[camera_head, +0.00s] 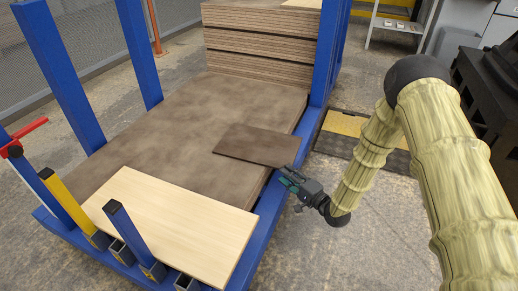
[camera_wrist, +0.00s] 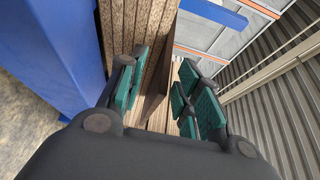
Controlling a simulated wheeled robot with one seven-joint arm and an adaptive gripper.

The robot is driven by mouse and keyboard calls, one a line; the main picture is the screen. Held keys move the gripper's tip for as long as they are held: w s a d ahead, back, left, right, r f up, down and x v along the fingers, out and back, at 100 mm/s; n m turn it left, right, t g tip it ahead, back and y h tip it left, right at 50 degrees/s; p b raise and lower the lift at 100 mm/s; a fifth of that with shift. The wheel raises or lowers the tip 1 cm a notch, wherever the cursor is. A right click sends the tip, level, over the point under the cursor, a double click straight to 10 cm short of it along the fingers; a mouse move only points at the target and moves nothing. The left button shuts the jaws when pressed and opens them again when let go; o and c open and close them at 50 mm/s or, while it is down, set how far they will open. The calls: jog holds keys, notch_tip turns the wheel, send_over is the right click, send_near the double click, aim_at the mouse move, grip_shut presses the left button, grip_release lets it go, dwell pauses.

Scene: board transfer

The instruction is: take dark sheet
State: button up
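The dark sheet (camera_head: 256,144) is a small, thin brown panel. It lies on the right part of the large brown board stack (camera_head: 180,125), close to the stack's right edge. My gripper (camera_head: 286,176) is at the sheet's near right corner, over the blue frame's side. In the wrist view my gripper (camera_wrist: 162,92) has its teal finger pads apart, with a clear gap. The sheet (camera_wrist: 158,88) shows edge-on in line with that gap, touching neither pad that I can see. I cannot tell how far it reaches between the fingers.
A pale wood sheet (camera_head: 178,226) lies on the near end of the stack. Blue posts (camera_head: 52,62) and a yellow post (camera_head: 68,203) stand around the rack. More stacked boards (camera_head: 258,58) rise at the back. A yellow-topped platform (camera_head: 346,124) is right of the rack.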

aim_at(277, 164)
jog(key=shift+b+x, duration=1.85)
jog(key=shift+x, duration=0.85)
jog(key=shift+w+a+r, duration=0.3)
jog(key=shift+w+r, duration=0.05)
jog(key=shift+w, duration=0.2)
grip_shut()
